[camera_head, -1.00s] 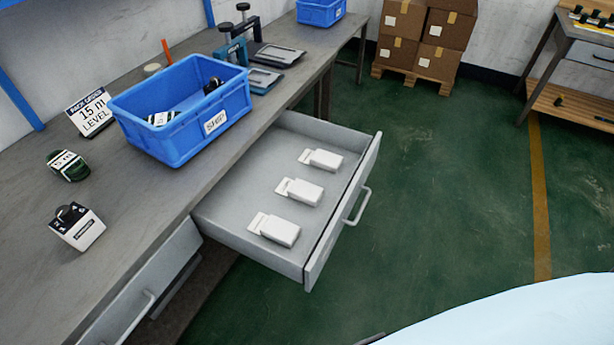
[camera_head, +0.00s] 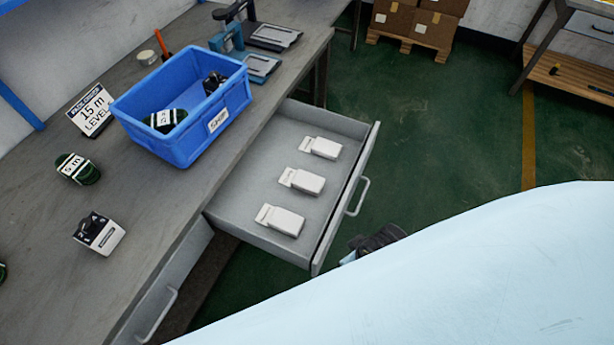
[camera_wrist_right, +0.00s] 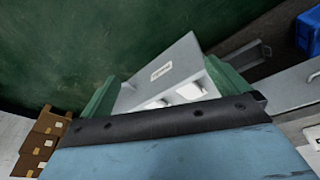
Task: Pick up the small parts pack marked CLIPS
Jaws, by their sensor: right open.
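Three white packs lie in a row in the open grey drawer (camera_head: 250,222): a near one (camera_head: 280,220), a middle one (camera_head: 302,181) and a far one (camera_head: 320,147). I cannot read any marking on them, so I cannot tell which is CLIPS. My right gripper (camera_wrist_right: 166,84) is open, with its green fingers apart and the drawer's labelled front (camera_wrist_right: 175,68) seen between them. White packs (camera_wrist_right: 190,91) show partly behind that front. In the head view a dark part of my right arm's end shows just outside the drawer front, partly hidden by my pale arm. My left gripper is out of view.
A blue bin (camera_head: 180,140) holding small items stands on the bench beside the drawer. Green floor right of the drawer is clear.

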